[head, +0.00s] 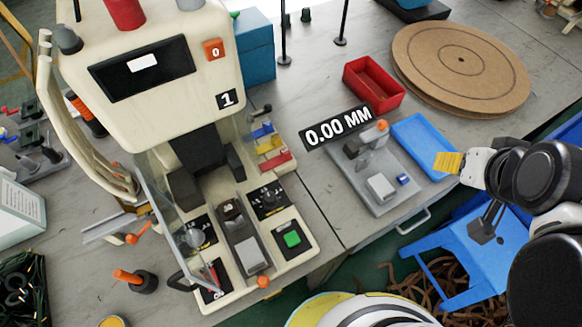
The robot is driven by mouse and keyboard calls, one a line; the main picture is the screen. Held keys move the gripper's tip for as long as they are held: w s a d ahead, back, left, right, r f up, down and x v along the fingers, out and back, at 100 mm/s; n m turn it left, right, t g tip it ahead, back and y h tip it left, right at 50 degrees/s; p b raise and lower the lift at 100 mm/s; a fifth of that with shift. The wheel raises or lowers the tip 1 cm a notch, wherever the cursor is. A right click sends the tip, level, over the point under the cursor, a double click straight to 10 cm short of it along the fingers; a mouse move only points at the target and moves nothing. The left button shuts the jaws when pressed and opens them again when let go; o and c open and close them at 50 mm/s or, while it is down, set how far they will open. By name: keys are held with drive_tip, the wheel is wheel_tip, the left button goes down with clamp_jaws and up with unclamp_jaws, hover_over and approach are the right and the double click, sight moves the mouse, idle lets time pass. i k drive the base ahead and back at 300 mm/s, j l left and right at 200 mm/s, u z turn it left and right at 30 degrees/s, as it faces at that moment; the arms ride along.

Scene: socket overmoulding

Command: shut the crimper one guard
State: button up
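Crimper one (130,95) is the cream machine at the left with a "1" label and a dark screen. Its guard (158,205) looks like a clear panel with a dark edge, standing swung out along the left side of the work opening. A dark curved piece, perhaps its handle, shows at its lower front end. The front of the opening, with the tooling and green button, is uncovered.
A grey gauge fixture (385,195) with a "0.00 MM" display, a blue tray (422,140) and a red bin (373,86) lie between my gripper and the crimper. An orange-handled tool (135,280) stands left of the guard.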

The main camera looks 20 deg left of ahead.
sight(198, 267)
drive_tip(key=k+u, duration=0.1)
drive_tip(key=u, duration=0.7)
drive_tip(key=k+j+u, duration=0.1)
drive_tip(key=u, duration=0.35)
drive_tip(key=k+j+u, duration=0.1)
drive_tip(key=u, duration=0.3)
drive_tip(key=j+u, duration=0.1)
drive_tip(key=u, duration=0.3)
drive_tip(key=k+j, duration=0.05)
